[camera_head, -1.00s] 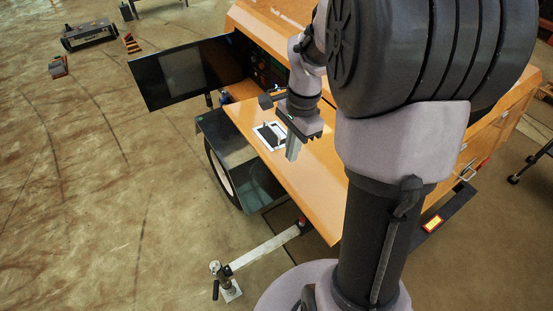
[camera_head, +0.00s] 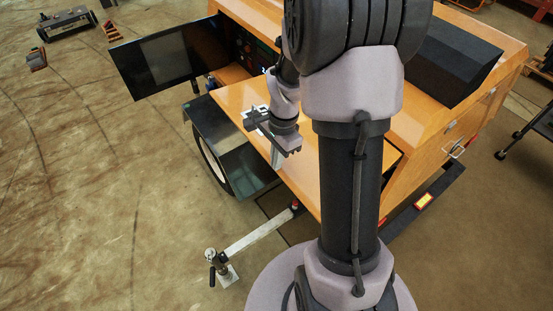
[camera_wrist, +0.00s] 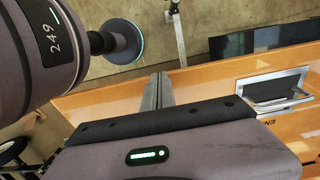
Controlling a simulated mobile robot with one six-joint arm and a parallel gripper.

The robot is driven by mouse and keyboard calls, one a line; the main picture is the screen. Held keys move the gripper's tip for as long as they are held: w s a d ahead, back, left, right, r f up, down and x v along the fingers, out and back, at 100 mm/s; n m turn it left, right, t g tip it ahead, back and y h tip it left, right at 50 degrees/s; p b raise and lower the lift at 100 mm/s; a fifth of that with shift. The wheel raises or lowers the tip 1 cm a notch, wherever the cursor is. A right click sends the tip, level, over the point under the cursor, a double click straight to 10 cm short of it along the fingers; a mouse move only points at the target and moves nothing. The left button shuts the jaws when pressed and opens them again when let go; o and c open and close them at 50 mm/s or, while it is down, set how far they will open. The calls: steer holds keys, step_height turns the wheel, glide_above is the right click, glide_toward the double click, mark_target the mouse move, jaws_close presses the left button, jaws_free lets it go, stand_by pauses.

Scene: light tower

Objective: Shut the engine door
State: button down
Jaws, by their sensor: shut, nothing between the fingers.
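The engine door is an orange panel (camera_head: 235,105) on the side of the orange light tower, with a recessed latch and silver handle that show in the wrist view (camera_wrist: 277,92). My arm hides much of the door, and I cannot tell how far it stands open. My gripper (camera_head: 276,160) is shut and empty, over the outer face of the door near its lower edge in the head view. In the wrist view its fingertips (camera_wrist: 160,80) lie over the orange panel's edge; contact is unclear.
A black door with a window (camera_head: 165,62) stands open at the left, beside a control panel. A dark fender (camera_head: 225,135) and wheel are below the engine door. An outrigger with a jack (camera_head: 222,268) reaches out on the floor. Open floor lies at the left.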

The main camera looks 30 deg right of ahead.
steer(key=d+f+h+b, duration=0.3)
steer(key=f+b, duration=2.3)
steer(key=d+f+b, duration=1)
steer(key=d+f, duration=0.5)
steer(key=d, duration=0.2)
steer(key=shift+w, duration=0.35)
